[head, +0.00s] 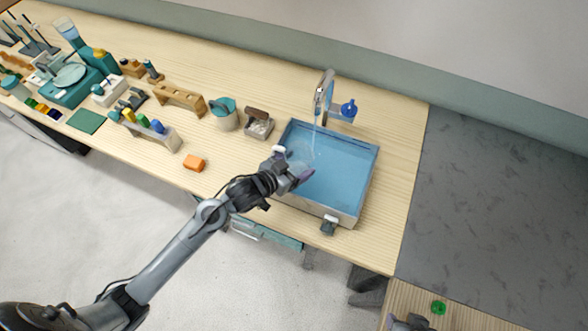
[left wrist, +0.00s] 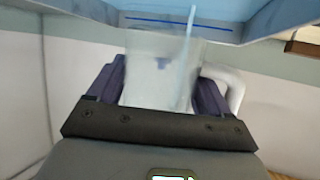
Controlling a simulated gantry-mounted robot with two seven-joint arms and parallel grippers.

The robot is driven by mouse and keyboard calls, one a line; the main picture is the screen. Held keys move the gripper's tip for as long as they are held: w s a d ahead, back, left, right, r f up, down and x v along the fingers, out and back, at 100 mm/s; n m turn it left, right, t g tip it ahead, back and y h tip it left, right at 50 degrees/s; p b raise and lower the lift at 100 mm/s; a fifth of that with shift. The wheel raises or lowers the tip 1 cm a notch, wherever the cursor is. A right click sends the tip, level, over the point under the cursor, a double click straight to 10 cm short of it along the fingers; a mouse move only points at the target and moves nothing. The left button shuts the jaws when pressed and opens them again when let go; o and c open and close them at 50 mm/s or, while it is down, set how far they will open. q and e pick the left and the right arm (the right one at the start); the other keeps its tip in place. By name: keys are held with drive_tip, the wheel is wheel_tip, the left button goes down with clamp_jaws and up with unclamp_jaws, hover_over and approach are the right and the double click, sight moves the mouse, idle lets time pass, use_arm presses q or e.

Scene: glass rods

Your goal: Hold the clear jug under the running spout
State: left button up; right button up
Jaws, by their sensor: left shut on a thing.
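The clear jug (left wrist: 160,75) stands between the purple finger pads of my left gripper (left wrist: 157,95) in the left wrist view, with its white handle (left wrist: 232,85) on the right. In the head view my left gripper (head: 290,172) is at the left side of the blue basin (head: 345,185), and the jug shows only faintly there. The spout (head: 322,95) stands at the basin's back edge, and a thin pale stream (head: 314,135) falls from it. In the left wrist view the stream (left wrist: 190,40) reaches down into the jug's outline. The liquid level is unclear.
A blue flask-like piece (head: 348,109) sits beside the spout. A grey fitting (head: 329,225) is on the basin's front wall. The table's right strip is clear.

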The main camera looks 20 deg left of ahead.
sight(299, 154)
use_arm(q)
drive_tip(key=w+b, duration=0.2)
drive_tip(key=w, duration=0.3)
drive_tip(key=shift+w+a+f+b, duration=0.1)
drive_tip(key=shift+w+f+b, duration=0.05)
drive_tip(key=shift+f+b, duration=0.25)
drive_tip(key=w, duration=0.8)
drive_tip(key=shift+r, duration=0.15)
drive_tip(key=shift+a, duration=0.1)
idle(1.5)
drive_tip(key=shift+s, duration=0.1)
idle(0.7)
